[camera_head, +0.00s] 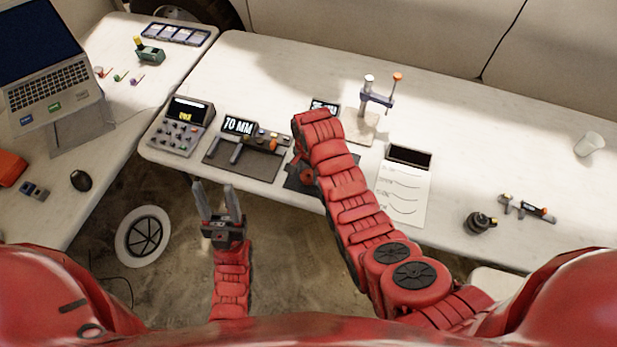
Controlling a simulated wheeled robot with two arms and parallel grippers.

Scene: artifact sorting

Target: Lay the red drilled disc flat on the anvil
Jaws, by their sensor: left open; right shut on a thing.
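My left gripper (215,190) is open and empty, its fingers pointing up, over the floor gap in front of the table edge. My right arm (345,190) reaches over the table, and its wrist end is above a dark mat (322,188) near the front edge. I cannot make out the red drilled disc. I cannot tell for certain which part is the anvil; a stand with a blue crossbar and an orange knob (378,95) is upright behind and right of the wrist.
Left of my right arm are a caliper on a dark mat (245,160), a "70 MM" display (239,125) and a keypad device (180,130). Right of it lies a paper sheet (402,193).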

